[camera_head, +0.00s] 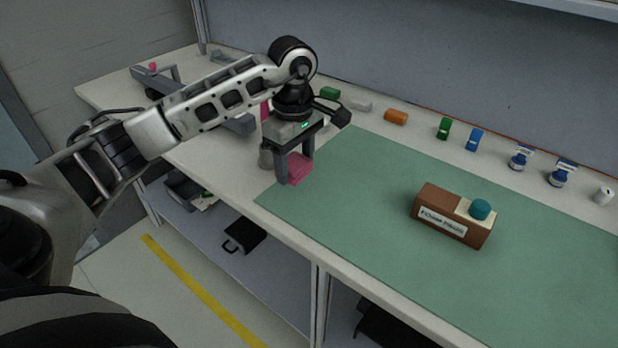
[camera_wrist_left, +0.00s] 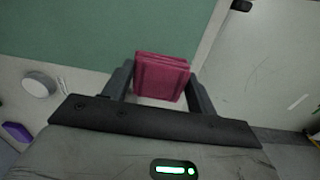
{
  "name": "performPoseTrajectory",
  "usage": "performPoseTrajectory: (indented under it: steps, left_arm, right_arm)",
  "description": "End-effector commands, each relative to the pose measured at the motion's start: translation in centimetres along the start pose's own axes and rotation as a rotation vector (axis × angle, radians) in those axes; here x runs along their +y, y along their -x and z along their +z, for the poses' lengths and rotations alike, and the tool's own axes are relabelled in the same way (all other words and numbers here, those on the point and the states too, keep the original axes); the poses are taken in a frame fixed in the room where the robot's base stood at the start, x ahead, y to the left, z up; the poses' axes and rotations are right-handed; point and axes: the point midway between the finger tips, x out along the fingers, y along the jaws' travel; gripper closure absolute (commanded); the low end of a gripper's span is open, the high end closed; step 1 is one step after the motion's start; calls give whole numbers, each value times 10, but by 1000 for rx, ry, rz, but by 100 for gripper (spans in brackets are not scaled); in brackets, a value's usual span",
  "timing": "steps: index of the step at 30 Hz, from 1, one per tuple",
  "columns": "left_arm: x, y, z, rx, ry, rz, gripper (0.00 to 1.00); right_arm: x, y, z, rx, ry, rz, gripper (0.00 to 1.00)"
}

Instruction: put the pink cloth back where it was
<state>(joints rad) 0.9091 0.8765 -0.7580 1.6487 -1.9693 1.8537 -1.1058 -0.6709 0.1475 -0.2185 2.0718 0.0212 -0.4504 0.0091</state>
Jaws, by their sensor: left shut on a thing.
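The pink cloth (camera_head: 299,168) is a small folded block. It is between the fingers of my left gripper (camera_head: 296,172), at the left end of the green mat. The left wrist view shows the cloth (camera_wrist_left: 162,76) with one finger of my left gripper (camera_wrist_left: 160,88) on each side, shut on it. I cannot tell whether the cloth touches the surface below or hangs just above it. My right gripper is not in view.
The green mat (camera_head: 370,215) carries a brown box (camera_head: 440,215) with a teal knob. A grey round object (camera_head: 265,156) stands close behind the gripper. Green, orange and blue items, including an orange one (camera_head: 396,117), line the back. The mat's middle is clear.

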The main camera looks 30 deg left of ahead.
Motion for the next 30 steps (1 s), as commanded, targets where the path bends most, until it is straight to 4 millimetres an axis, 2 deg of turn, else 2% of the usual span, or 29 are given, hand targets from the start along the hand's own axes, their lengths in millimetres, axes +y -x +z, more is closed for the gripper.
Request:
performPoseTrajectory:
  steps: [3,11,16,29,30]
  left_arm:
    - [10,-15,8,-1,0,-1,64]
    - [22,-36,18,-1,-2,-2,64]
    - [21,-58,16,-1,-1,-3,64]
    - [22,-68,15,1,-1,2,64]
    - [21,-66,15,1,-1,1,31]
  right_arm:
    - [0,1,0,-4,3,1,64]
    - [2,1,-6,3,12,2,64]
    - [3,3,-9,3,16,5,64]
    - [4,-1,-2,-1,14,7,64]
    - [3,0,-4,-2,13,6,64]
